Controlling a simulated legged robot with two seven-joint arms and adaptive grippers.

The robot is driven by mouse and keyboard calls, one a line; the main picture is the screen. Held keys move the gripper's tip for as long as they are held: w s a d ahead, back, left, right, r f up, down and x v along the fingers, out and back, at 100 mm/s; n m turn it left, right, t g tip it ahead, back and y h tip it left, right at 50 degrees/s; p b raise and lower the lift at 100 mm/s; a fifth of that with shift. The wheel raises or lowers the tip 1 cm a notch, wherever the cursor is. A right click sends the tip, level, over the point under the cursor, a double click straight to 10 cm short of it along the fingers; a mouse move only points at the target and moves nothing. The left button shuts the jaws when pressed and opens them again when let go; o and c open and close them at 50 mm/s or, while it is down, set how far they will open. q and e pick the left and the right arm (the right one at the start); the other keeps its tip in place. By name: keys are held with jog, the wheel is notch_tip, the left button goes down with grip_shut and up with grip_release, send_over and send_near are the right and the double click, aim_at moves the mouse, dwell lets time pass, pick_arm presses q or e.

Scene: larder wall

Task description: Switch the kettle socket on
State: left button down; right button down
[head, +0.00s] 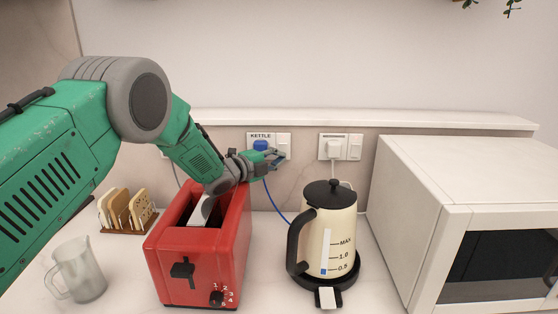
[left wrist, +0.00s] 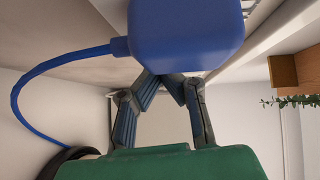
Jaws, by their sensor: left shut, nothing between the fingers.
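The socket labelled KETTLE (head: 274,138) is on the wall behind the toaster and kettle. A blue plug (head: 260,145) sits in its left part; the plug looms large in the left wrist view (left wrist: 185,30). A white rocker switch (head: 285,139) is at the socket's right; its setting is too small to tell. My left gripper (head: 279,157) is shut and empty, just below the switch and right of the plug. In the left wrist view its fingers (left wrist: 170,77) meet close to the plug; I cannot tell if they touch anything. My right gripper is not in view.
A red toaster (head: 197,262) stands under my left forearm. A cream kettle (head: 333,240) is right of it, with a blue cord (head: 274,204) behind. A second socket (head: 333,140), microwave (head: 420,205), toast rack (head: 128,230) and glass jug (head: 77,270) are nearby.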

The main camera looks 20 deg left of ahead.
pick_arm(q)
jog(key=v, duration=1.2)
jog(key=shift+a+f, duration=0.1)
